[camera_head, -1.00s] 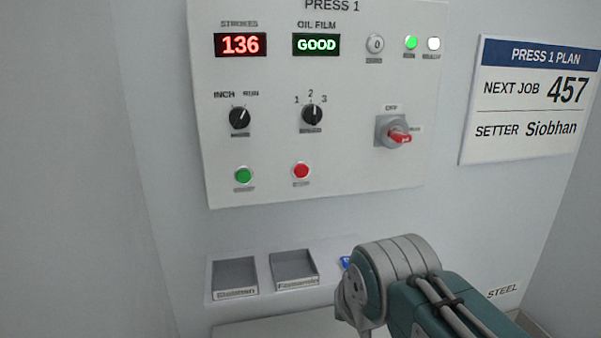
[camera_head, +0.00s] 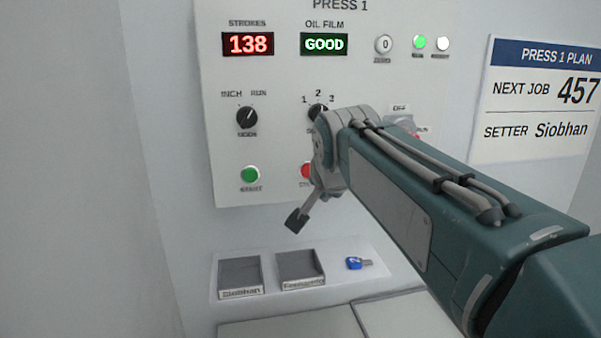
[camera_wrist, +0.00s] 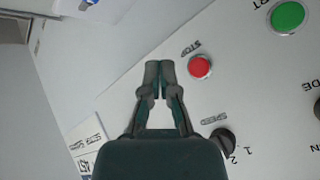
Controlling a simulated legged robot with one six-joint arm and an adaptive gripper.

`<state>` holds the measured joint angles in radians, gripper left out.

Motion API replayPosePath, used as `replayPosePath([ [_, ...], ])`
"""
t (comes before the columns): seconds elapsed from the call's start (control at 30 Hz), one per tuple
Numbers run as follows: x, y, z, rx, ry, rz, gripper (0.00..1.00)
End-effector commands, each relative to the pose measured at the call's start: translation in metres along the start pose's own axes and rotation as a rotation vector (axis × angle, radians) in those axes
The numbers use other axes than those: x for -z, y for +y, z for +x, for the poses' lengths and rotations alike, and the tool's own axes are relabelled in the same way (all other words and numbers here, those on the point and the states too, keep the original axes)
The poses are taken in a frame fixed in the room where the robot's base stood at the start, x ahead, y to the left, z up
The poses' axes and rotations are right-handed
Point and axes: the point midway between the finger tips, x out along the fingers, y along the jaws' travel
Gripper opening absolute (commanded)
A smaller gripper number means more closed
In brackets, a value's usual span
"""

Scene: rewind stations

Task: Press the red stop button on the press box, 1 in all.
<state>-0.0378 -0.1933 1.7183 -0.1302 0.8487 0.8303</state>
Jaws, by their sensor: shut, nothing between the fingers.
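The press box (camera_head: 282,150) is a pale panel on the wall, with a strokes display reading 138. Its red stop button (camera_head: 306,171) is partly hidden behind my arm in the head view. The button shows whole in the wrist view (camera_wrist: 200,66), with the STOP label beside it. My gripper (camera_wrist: 159,64) is shut and empty. In the wrist view its fingertips lie a little left of the red button, apart from it in the picture. In the head view my gripper (camera_head: 296,221) hangs below the button's height; I cannot tell its distance from the panel.
A green start button (camera_head: 250,174) sits left of the stop button. Black selector knobs (camera_head: 247,117) are above, and a rotary switch is partly behind my arm. Below, a shelf (camera_head: 229,299) holds two trays and a blue-tagged item (camera_head: 354,263). A plan sign (camera_head: 535,100) hangs right.

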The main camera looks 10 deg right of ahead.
Motion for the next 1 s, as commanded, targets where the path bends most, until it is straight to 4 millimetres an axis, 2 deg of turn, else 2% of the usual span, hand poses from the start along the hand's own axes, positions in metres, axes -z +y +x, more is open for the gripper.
replayPosePath([
  [0.5, 0.032, -0.032, 0.046, -0.001, -0.001, 0.000, 0.00],
  [0.7, 0.038, -0.038, 0.053, -0.001, -0.001, 0.000, 0.00],
  [1.0, 0.039, -0.039, 0.054, -0.001, -0.001, -0.001, 0.00],
])
